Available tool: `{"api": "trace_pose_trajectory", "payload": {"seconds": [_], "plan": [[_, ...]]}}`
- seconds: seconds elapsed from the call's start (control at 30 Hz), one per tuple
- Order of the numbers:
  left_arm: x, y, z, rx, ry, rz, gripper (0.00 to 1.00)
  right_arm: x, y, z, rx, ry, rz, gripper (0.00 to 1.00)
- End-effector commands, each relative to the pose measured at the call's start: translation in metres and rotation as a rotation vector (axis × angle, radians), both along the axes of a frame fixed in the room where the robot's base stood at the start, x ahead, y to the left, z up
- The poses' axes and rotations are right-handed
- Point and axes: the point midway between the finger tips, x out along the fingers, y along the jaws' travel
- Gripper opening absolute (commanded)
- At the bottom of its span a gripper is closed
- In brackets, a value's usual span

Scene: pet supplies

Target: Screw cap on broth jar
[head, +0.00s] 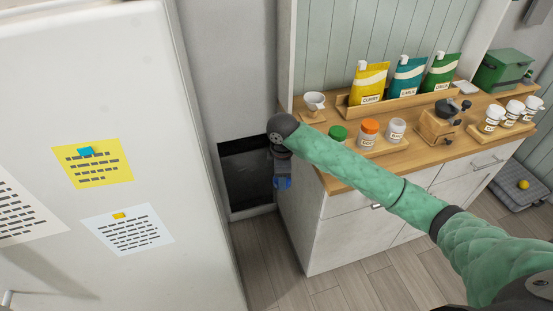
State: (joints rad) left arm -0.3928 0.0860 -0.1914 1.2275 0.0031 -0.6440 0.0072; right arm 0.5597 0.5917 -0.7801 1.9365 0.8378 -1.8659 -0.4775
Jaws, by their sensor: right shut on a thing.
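My right arm reaches in from the right, and its gripper (281,177) points down beside the left end of the wooden counter. On the counter, right of the gripper, stand three small jars: one with a green lid (338,132), one with an orange lid (369,127) and a pale one (396,129) with no coloured lid. Their labels are too small to read, so I cannot tell which is the broth jar. My left gripper is not in view.
The counter (325,180) also holds a white cup (314,102), several pouches on a wooden rack, a grinder (439,120), white cups and a green box (503,71). A white fridge-like panel (110,200) with notes fills the left. A dark recess (245,180) lies behind the gripper.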

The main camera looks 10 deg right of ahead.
Motion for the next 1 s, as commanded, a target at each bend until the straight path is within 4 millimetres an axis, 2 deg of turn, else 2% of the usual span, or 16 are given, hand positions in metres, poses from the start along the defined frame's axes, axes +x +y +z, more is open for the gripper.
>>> {"api": "trace_pose_trajectory", "payload": {"seconds": [0.03, 0.43, 0.57, 0.6, 0.67, 0.8, 1.0], "plan": [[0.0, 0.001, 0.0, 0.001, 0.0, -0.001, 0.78, -0.007, -0.002, -0.01, 0.0, 0.005, -0.086, 0.3], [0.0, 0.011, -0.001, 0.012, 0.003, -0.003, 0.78, -0.052, -0.022, -0.074, -0.001, 0.006, -0.832, 0.3], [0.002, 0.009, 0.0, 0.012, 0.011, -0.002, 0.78, -0.067, -0.03, -0.095, -0.003, 0.006, -1.059, 0.3], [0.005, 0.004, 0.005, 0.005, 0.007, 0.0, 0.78, -0.072, -0.033, -0.102, -0.004, 0.007, -1.122, 0.3], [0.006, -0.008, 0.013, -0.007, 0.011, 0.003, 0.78, -0.077, -0.036, -0.111, -0.003, 0.005, -1.209, 0.3], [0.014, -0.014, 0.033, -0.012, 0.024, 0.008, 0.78, -0.084, -0.042, -0.13, -0.002, 0.004, -1.334, 0.3], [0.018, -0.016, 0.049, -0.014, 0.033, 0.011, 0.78, -0.086, -0.044, -0.135, -0.001, 0.002, -1.371, 0.3]]}}
